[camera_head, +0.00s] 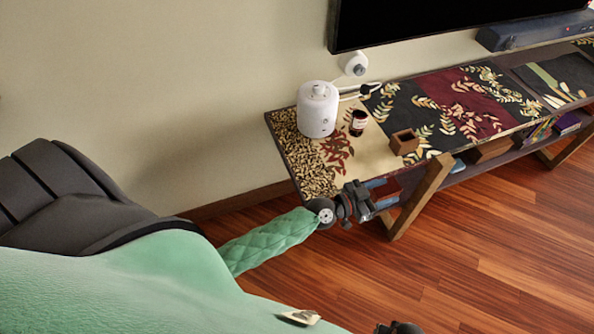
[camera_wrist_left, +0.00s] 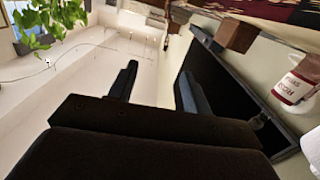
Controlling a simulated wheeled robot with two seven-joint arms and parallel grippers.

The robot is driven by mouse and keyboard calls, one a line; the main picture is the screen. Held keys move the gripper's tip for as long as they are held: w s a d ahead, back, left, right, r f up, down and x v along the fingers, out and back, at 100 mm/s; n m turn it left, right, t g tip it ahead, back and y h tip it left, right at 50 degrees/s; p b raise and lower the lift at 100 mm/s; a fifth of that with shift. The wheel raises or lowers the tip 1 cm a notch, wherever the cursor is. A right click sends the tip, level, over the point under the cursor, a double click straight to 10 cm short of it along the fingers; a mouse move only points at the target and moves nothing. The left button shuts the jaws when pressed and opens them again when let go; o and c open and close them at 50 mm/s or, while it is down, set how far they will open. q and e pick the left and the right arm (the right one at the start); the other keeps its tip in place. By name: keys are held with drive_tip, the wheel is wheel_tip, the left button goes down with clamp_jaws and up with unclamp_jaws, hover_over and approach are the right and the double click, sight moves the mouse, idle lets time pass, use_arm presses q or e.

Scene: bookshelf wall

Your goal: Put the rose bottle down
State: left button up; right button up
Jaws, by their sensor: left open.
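The rose bottle (camera_head: 358,122) is small and dark with a pale label. It stands upright on the patterned top of the low console table (camera_head: 296,156), beside the white rounded appliance. In the left wrist view the bottle (camera_wrist_left: 296,88) shows tilted at the right edge, its label partly readable. My left gripper (camera_head: 366,202) is in front of the table's near edge, apart from the bottle. In the wrist view its two fingers (camera_wrist_left: 158,78) are spread with nothing between them. A dark part of my right arm (camera_head: 398,328) shows at the bottom edge; its fingers are hidden.
The white appliance (camera_head: 318,108) stands left of the bottle, and a small wooden box (camera_head: 404,142) stands to its right. A television (camera_head: 420,20) hangs above. Books (camera_head: 538,130) sit on the lower shelf. The wooden floor (camera_head: 480,260) in front is clear.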

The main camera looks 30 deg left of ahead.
use_arm(q)
drive_tip(key=s+a+f+n+g+y, duration=0.15)
drive_tip(key=s+f+g, duration=0.35)
drive_tip(key=f, duration=0.5)
drive_tip(key=s+a+f+g+y, duration=0.1)
drive_tip(key=s+f+g+y, duration=0.15)
drive_tip(key=s+f, duration=0.6)
drive_tip(key=s+a+f+n+g+y, duration=0.2)
drive_tip(key=s+a+f+y, duration=0.1)
drive_tip(key=s, duration=0.4)
drive_tip(key=s+a+f+n+g+y, duration=0.1)
drive_tip(key=s+a+f+g+y, duration=0.2)
drive_tip(key=s+a+f, duration=0.3)
drive_tip(key=shift+s+f+n, duration=0.35)
drive_tip(key=shift+s+f, duration=0.3)
drive_tip(key=shift+f, duration=0.1)
drive_tip(key=shift+o, duration=0.2)
drive_tip(key=shift+a, duration=0.1)
